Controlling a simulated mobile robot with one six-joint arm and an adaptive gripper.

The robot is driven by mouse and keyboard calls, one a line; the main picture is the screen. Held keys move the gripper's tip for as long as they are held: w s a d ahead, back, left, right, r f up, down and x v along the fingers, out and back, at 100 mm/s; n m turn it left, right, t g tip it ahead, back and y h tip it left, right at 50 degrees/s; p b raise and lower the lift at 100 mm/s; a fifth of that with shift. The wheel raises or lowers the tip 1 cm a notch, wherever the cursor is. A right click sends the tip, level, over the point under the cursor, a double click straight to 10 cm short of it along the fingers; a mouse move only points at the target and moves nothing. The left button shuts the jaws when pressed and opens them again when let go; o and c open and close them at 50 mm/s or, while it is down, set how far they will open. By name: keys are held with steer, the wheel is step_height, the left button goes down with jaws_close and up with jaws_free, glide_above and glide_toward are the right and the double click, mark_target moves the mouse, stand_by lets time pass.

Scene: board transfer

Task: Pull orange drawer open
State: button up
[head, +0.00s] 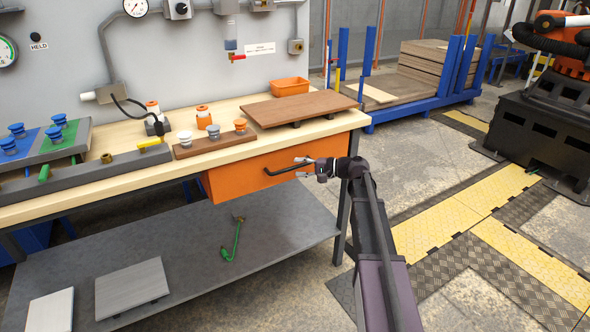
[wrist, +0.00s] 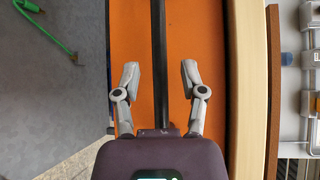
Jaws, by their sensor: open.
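The orange drawer (head: 240,178) sits under the right part of the wooden workbench, and its front looks close to flush with the bench edge. Its black bar handle (head: 285,169) runs across the front. My gripper (head: 303,167) is at the right part of the handle, with its fingers apart. In the wrist view the drawer front (wrist: 210,60) fills the middle, and the black handle (wrist: 160,60) passes between the two open fingertips of my gripper (wrist: 160,76). There is a gap on each side of the handle. Whether the handle lies fully in the fingers' depth is hard to tell.
The bench top (head: 330,126) carries a brown board (head: 300,106), an orange bin (head: 290,86) and several knobs on blocks. A grey lower shelf (head: 190,250) holds a green tool (head: 234,240) and flat plates. The floor to the right is clear near my arm.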

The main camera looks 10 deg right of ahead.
steer(key=shift+x, duration=0.95)
jaws_close()
